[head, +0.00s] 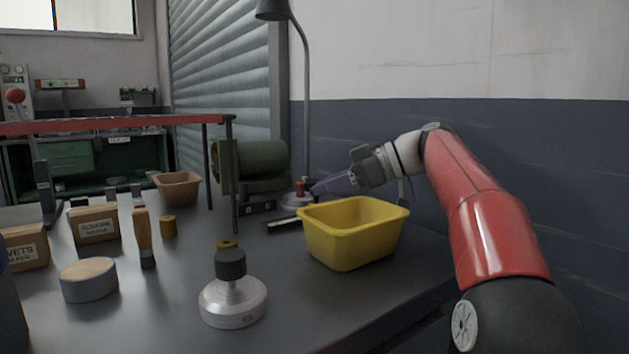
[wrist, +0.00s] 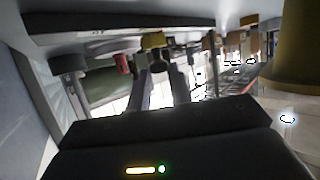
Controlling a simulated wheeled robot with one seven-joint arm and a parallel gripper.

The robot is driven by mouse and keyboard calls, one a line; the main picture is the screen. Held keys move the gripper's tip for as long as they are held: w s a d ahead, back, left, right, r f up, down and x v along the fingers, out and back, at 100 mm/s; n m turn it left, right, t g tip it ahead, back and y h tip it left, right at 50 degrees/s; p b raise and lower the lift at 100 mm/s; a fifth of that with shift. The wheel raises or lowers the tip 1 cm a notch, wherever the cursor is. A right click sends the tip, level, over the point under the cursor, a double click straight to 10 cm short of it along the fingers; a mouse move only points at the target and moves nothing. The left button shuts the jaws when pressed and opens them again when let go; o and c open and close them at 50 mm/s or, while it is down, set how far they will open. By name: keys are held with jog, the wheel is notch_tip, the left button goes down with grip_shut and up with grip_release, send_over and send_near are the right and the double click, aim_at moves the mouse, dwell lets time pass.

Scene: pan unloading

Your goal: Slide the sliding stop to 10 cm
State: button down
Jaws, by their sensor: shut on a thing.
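My gripper (head: 316,189) reaches down-left from the arm, its purple fingers angled behind the yellow bin. The wrist view, which looks upside down, shows both fingers (wrist: 158,72) close together on a small dark piece (wrist: 158,57), which I take to be the sliding stop. The scale reading is too small to make out, and the fingers partly hide the held piece.
The yellow bin (head: 353,243) stands close in front of my gripper. A red piece (head: 300,188) and a lamp pole (head: 306,110) are beside the fingertips. A green motor-like machine (head: 251,166) stands behind.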

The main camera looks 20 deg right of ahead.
jog(key=shift+w+d+r, duration=0.1)
jog(key=shift+d, duration=0.2)
jog(key=c, duration=1.3)
grip_release()
jog(key=shift+o, duration=0.2)
jog(key=shift+a, duration=0.1)
